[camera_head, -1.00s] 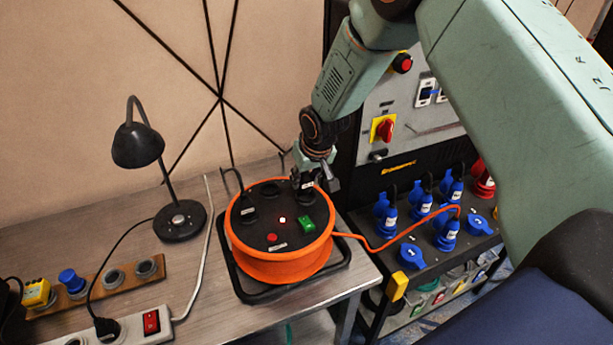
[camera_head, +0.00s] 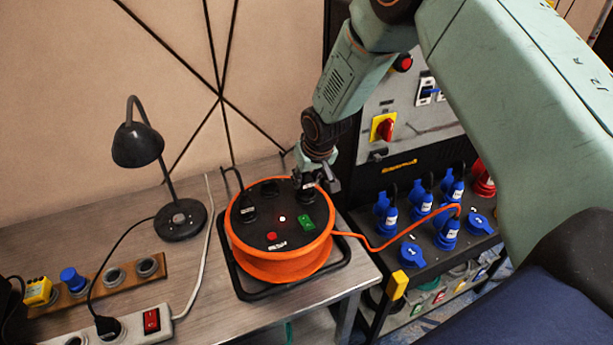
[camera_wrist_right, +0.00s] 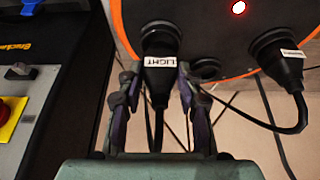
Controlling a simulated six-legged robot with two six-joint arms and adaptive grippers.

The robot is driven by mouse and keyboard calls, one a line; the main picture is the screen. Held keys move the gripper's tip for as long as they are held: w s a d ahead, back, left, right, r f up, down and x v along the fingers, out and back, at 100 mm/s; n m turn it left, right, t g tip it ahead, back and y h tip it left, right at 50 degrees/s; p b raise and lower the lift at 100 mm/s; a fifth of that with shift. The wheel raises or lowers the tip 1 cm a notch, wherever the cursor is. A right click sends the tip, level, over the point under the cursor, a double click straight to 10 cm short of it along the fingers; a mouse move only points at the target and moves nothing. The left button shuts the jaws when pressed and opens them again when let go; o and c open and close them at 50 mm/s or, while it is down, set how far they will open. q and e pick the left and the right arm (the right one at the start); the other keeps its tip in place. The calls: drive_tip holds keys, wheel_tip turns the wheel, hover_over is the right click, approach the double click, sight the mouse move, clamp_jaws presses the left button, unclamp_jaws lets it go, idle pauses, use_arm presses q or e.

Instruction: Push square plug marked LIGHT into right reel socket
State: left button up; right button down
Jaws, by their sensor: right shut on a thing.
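The black plug (camera_wrist_right: 160,75) with a white LIGHT label is between the fingers of my right gripper (camera_wrist_right: 158,88) in the right wrist view. My right gripper (camera_head: 312,182) is shut on it at the right back of the orange cable reel (camera_head: 280,268). The plug's front end is at the reel's black top face (camera_wrist_right: 212,35), over the right socket. The socket is hidden by the plug, so I cannot tell how deep it sits. My left gripper is not in view.
Another labelled black plug (camera_head: 246,210) sits in the reel's left socket. A black desk lamp (camera_head: 138,146) and a white power strip (camera_head: 130,328) stand to the left.

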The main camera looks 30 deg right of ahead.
drive_tip(key=shift+a, duration=0.15)
drive_tip(key=shift+f, duration=0.15)
drive_tip(key=shift+f+b, duration=0.5)
drive_tip(key=shift+f, duration=0.2)
idle(0.6)
drive_tip(key=c, duration=0.8)
unclamp_jaws()
drive_tip(key=shift+o, duration=0.2)
drive_tip(key=o, duration=0.4)
drive_tip(key=shift+c, duration=0.2)
drive_tip(key=shift+r, duration=0.1)
